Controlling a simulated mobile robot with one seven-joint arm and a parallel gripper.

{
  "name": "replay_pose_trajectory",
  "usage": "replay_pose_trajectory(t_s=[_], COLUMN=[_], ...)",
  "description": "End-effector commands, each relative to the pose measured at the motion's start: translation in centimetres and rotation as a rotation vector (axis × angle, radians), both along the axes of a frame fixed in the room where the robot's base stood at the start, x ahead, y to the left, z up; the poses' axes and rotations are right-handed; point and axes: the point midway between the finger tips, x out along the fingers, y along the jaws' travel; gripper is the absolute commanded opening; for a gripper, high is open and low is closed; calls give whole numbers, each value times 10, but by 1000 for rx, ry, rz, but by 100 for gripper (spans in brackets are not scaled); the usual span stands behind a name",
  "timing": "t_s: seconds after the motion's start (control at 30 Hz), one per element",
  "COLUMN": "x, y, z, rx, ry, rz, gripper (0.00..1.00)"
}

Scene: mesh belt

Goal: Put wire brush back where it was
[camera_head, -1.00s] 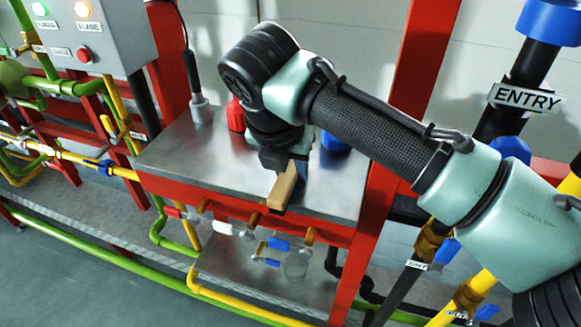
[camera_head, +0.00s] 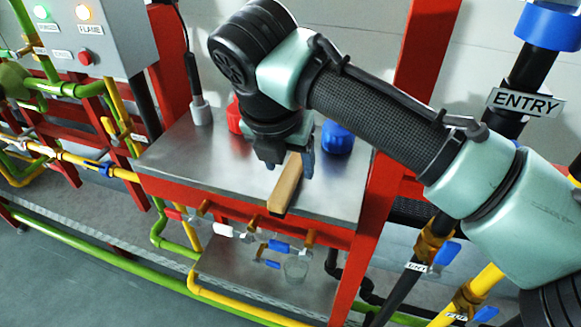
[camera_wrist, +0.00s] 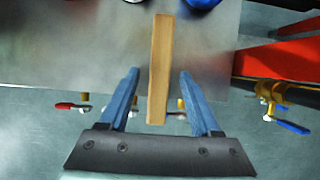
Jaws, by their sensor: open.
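The wire brush (camera_head: 286,185) shows as a long, light wooden bar. It lies on the metal tabletop, with its near end at or slightly past the front edge. Its bristles are not visible. In the wrist view the brush (camera_wrist: 160,65) runs lengthwise between the fingers, with a gap on each side. My gripper (camera_head: 290,164) is open above the far part of the brush. Its blue fingers also show in the wrist view (camera_wrist: 158,76), apart from the wood.
The metal tabletop (camera_head: 190,150) has free room left of the brush. A red object (camera_head: 235,114) and a blue object (camera_head: 337,138) stand behind. A red frame post (camera_head: 375,215) rises at right. Valves with blue handles (camera_head: 280,246) sit below the front edge.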

Motion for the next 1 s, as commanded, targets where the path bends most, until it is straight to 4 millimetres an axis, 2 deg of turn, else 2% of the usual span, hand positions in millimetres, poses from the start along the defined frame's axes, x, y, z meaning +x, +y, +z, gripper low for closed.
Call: replay_pose_trajectory(t_s=[0.03,0.2,0.4,0.57,0.8,0.87,0.9,0.97,1.0], x=[-4,-18,-29,-33,-33,-31,-28,-22,-18], y=[2,6,10,10,12,21,33,62,87], z=[13,48,75,84,85,86,89,98,109], rx=[0,0,0,-1,3,33,75,183,292], ry=[-3,-2,0,0,-3,-25,-60,-135,-201], rz=[1,2,1,1,1,0,-3,-14,-30], gripper=[64,64,64,64,64,64,64,64,64])
